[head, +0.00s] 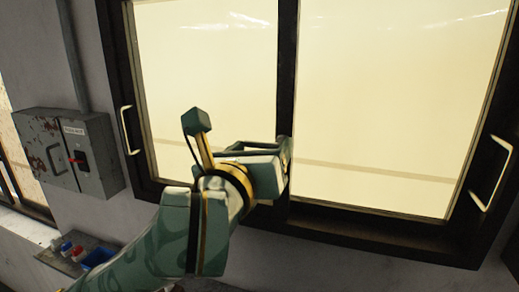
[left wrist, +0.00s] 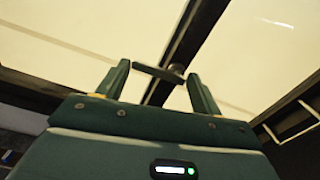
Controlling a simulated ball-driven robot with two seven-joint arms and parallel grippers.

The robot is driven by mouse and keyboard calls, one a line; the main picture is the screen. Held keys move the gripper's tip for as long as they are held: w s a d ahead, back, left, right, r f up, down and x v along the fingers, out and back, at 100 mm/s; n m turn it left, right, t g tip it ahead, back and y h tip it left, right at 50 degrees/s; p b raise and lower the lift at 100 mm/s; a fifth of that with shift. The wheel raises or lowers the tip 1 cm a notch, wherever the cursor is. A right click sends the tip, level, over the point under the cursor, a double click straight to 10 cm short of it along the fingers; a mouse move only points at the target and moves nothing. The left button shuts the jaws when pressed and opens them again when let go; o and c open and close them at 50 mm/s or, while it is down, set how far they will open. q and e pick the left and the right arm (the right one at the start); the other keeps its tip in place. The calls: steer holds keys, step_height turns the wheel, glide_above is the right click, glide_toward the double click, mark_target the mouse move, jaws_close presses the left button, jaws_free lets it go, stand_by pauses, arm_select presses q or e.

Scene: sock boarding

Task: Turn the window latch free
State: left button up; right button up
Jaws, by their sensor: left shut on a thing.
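The window latch (left wrist: 158,73) is a short dark bar with a round pivot, mounted on the dark upright between the two panes. In the left wrist view it lies crosswise between the fingertips of my left gripper (left wrist: 160,78), which is shut on it. In the head view my left gripper (head: 284,150) reaches up to the lower part of the window's middle upright (head: 287,75). There the gripper and wrist hide the latch. My right gripper is not in view.
The window's dark frame holds bright panes (head: 390,100). Pale handles stick out at its left (head: 130,130) and right (head: 490,172). A grey switch box (head: 70,150) hangs on the wall to the left, above a tray (head: 62,262) of small coloured items.

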arm_select(q)
steer(key=shift+r+m+p, duration=0.35)
steer(key=shift+m+p, duration=0.45)
steer(key=shift+p, duration=0.4)
steer(key=shift+m, duration=0.4)
steer(key=shift+f, duration=0.1)
steer(key=o, duration=0.7)
steer(key=shift+o, duration=1.4)
steer(key=shift+w, duration=0.2)
steer(key=shift+d, duration=0.1)
